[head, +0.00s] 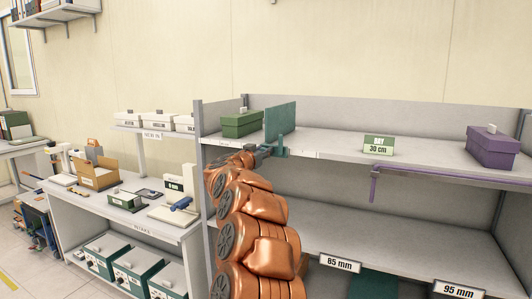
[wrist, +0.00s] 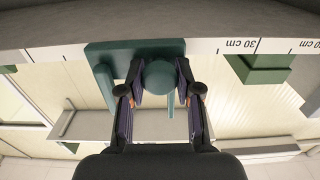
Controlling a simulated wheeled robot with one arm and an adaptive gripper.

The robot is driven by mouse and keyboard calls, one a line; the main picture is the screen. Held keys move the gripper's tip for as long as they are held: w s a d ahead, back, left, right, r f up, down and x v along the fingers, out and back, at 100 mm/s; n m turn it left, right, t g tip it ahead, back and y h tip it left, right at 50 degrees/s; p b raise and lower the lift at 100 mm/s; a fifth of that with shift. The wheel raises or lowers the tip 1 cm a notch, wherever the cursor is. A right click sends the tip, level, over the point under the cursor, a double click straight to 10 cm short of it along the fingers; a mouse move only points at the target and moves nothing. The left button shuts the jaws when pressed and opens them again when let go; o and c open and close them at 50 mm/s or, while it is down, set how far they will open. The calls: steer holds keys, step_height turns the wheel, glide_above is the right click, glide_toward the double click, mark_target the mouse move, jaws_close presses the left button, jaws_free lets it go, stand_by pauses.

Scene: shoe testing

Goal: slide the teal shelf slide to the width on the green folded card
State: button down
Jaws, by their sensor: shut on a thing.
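The teal shelf slide (head: 281,122) stands upright on the upper shelf, just right of a green lidded box (head: 240,124). My gripper (head: 268,150) is at the shelf's front edge, shut on the slide's teal knob. In the wrist view my gripper (wrist: 160,82) has one finger on each side of the round knob (wrist: 160,72), and the slide's teal body (wrist: 110,50) lies along the shelf edge. The green folded card (head: 378,146) stands farther right on the same shelf and reads "SET 30 cm". A clear gap separates slide and card.
A white scale strip (wrist: 205,46) with cm marks runs along the shelf edge. The shelf between teal slide and card is free.

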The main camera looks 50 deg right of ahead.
steer(key=c, duration=0.8)
jaws_free()
steer(key=v, duration=1.2)
steer(key=shift+w, duration=0.15)
